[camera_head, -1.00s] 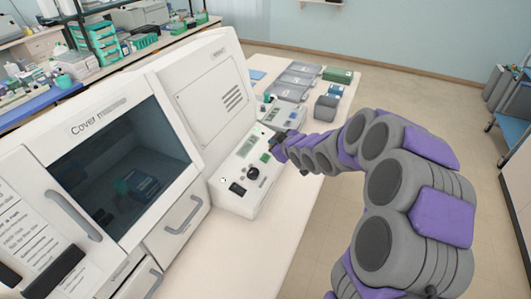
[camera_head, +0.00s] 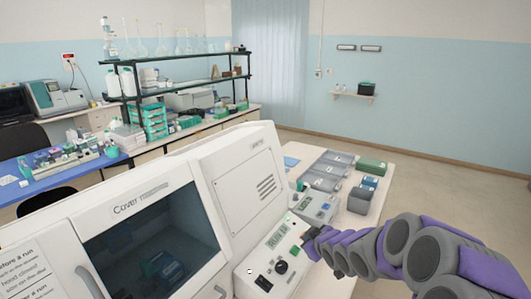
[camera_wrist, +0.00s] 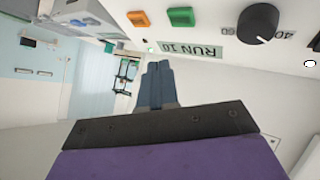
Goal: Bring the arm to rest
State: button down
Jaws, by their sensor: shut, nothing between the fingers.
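My arm reaches in from the right in the head view, its purple and grey links over the table's right side. My gripper (camera_head: 306,238) is at the machine's control panel (camera_head: 262,266). In the wrist view my gripper (camera_wrist: 157,72) has its fingers together with nothing between them. The panel there shows a green button (camera_wrist: 181,17), an orange button (camera_wrist: 139,19), a black knob (camera_wrist: 258,23) and a display reading "RUN 10" (camera_wrist: 190,49). The fingertips look close to the panel; I cannot tell whether they touch it.
The cover machine (camera_head: 150,235) with a dark window fills the lower left. Grey trays (camera_head: 326,171), a green box (camera_head: 371,166) and a small device (camera_head: 317,207) stand behind the panel on the white table. Open floor (camera_head: 460,205) lies to the right.

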jog(key=s+r+m+g+h, duration=0.1)
jog(key=s+m+g, duration=0.2)
jog(key=s, duration=1.3)
jog(key=s+r+m+g+h, duration=0.1)
jog(key=s+g, duration=0.4)
jog(key=s, duration=1.1)
jog(key=s+a+r+m+g+h, duration=0.1)
jog(key=s+m+g, duration=0.3)
jog(key=s, duration=1.2)
jog(key=shift+s+r+m+g, duration=0.3)
jog(key=shift+s, duration=0.1)
dwell(2.1)
